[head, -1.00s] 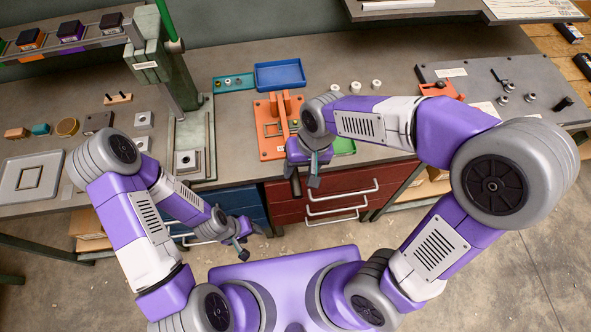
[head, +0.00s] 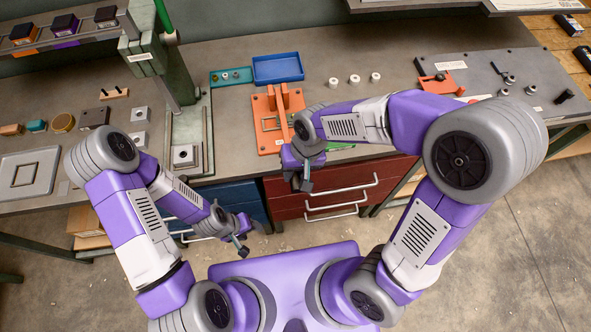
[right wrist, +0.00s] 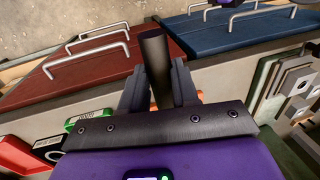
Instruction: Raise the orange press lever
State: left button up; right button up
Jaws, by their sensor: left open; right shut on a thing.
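The orange press (head: 264,139) stands near the bench's front edge in the head view. Its upright orange lever arm (head: 283,124) runs toward me, partly hidden by my right wrist. My right gripper (head: 300,183) is in front of the press, over the bench edge and above the red drawers. In the right wrist view its fingers (right wrist: 157,88) are shut on a dark cylindrical grip (right wrist: 155,60), which seems to be the lever's handle. The join between grip and lever is hidden. My left gripper (head: 241,243) is open and empty, low in front of the blue drawers.
A green column stand (head: 184,77) is left of the press. A blue tray (head: 278,68) lies behind it, and white rings (head: 354,79) lie to the right. Red drawers (head: 330,185) with protruding handles are below my right gripper. A grey plate (head: 480,85) lies further right.

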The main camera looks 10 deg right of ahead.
grip_shut()
jog(key=shift+r+p, duration=0.5)
jog(key=shift+p, duration=0.15)
jog(key=r+g+p, duration=0.1)
jog(key=r+p, duration=0.1)
jog(key=p, duration=0.1)
jog(key=w+r+g+p, duration=0.1)
jog(key=r+p, duration=0.2)
jog(key=r+g+p, duration=0.1)
jog(key=r+p, duration=0.1)
jog(key=p, duration=0.1)
jog(key=shift+w+r, duration=0.2)
jog(key=shift+w, duration=0.15)
pick_arm(q)
notch_tip(320, 180, up, 20)
jog(key=p, duration=0.9)
jog(key=shift+p, duration=0.35)
pick_arm(e)
jog(key=w+r+g, duration=0.4)
jog(key=r, duration=0.3)
jog(key=shift+w+r+m, duration=0.2)
jog(key=shift+w+m, duration=0.1)
jog(key=shift+m, duration=0.1)
pick_arm(q)
jog(key=shift+c, duration=0.2)
